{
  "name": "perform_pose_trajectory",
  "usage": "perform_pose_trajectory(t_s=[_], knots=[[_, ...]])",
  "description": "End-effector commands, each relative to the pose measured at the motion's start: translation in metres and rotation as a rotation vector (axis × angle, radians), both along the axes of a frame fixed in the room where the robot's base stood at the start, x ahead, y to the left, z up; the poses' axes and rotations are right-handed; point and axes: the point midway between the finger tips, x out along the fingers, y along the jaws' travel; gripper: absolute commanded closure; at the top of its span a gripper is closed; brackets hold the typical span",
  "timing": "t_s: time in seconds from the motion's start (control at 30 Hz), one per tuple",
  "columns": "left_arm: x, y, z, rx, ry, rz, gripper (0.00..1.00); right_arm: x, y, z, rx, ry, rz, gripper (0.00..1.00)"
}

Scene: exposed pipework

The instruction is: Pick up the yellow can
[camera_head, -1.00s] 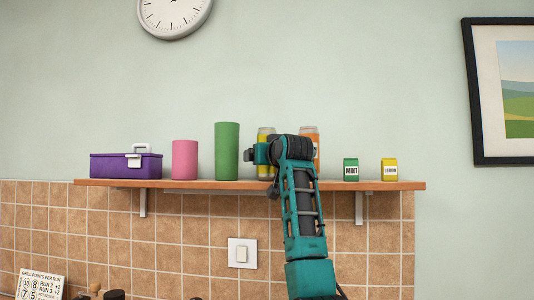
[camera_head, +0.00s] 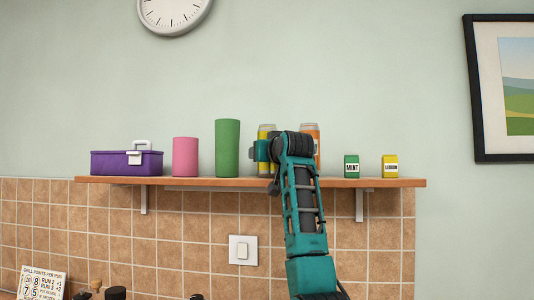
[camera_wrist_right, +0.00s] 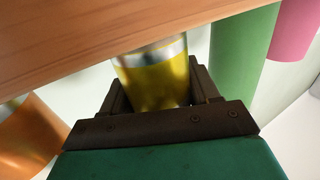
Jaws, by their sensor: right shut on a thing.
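The yellow can (camera_head: 266,130) stands on the wall shelf, with its top showing above my right gripper (camera_head: 262,151) in the head view. The gripper and wrist hide most of its body. In the right wrist view the yellow can (camera_wrist_right: 158,80) sits between the two dark fingers of my right gripper (camera_wrist_right: 160,92), which is shut on it. Its silver rim shows close to the shelf's wooden face; I cannot tell whether the can touches the shelf. My left gripper is not in view.
The wooden shelf (camera_head: 220,182) also holds an orange can (camera_head: 313,130), partly behind my wrist, a green cylinder (camera_head: 227,148), a pink cylinder (camera_head: 185,157), a purple box (camera_head: 110,163), a mint box (camera_head: 351,166) and a lemon box (camera_head: 390,166). Above the shelf is free wall.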

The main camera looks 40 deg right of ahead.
Motion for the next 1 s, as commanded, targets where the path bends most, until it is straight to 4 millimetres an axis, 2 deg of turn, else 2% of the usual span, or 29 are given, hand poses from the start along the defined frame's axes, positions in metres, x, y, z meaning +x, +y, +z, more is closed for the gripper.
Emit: perform_pose_trajectory(t_s=[0.23,0.37,0.7,1.0], knots=[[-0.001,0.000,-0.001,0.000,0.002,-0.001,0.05,0.000,0.000,0.010,0.000,-0.003,0.000,0.81],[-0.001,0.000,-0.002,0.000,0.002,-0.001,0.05,-0.001,0.000,0.027,-0.001,-0.006,0.000,0.81],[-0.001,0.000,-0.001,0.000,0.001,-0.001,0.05,-0.001,0.000,0.084,-0.001,-0.004,0.001,0.81],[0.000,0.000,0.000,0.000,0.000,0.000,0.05,0.000,0.000,0.101,-0.002,-0.002,-0.001,0.81]])
